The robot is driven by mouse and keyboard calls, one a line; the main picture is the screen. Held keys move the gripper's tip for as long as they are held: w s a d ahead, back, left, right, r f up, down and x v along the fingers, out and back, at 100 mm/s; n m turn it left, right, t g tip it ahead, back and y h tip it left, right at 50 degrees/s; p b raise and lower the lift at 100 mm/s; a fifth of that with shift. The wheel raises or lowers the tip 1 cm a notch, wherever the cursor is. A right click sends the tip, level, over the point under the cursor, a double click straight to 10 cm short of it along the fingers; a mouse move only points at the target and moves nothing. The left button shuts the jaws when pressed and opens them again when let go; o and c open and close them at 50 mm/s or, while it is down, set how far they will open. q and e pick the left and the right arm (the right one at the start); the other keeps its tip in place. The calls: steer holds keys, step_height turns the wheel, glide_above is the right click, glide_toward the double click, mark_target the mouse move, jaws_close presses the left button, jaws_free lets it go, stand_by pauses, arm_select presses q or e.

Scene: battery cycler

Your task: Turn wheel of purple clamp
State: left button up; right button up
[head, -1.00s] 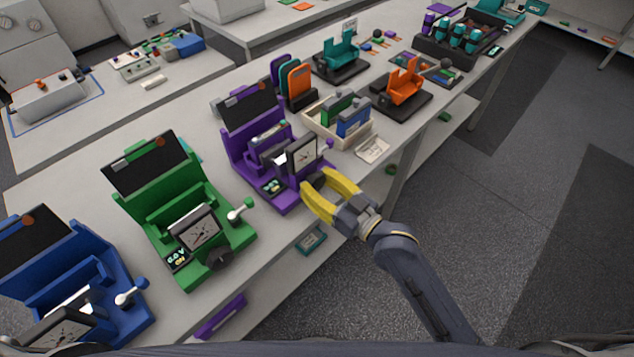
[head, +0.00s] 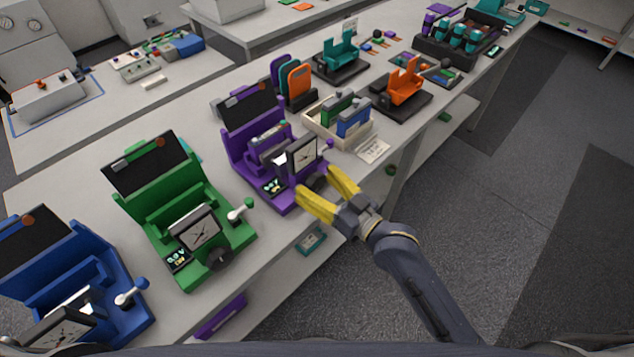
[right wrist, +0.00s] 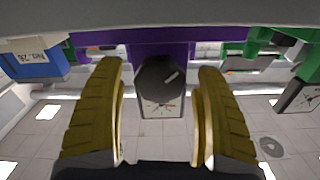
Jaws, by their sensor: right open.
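The purple clamp (head: 235,148) stands on the bench in the middle of the head view, with a dial gauge (head: 304,156) on its front. Its dark wheel (head: 318,183) sits low at the front, partly hidden by my right gripper. In the right wrist view the black wheel (right wrist: 157,76) with a pale mark lies between the two fingers, with a gap on each side. My right gripper (head: 330,187) has yellow fingers, spread open around the wheel; it also shows in the right wrist view (right wrist: 160,85). My left gripper is in no view.
The green clamp (head: 160,200) stands to the left, and the blue clamp (head: 70,262) beyond it. A beige tray (head: 340,143) holding green and blue blocks and a paper label (head: 372,150) lie to the right. Open floor lies in front of the bench.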

steer(key=v, duration=1.2)
stand_by(1.2)
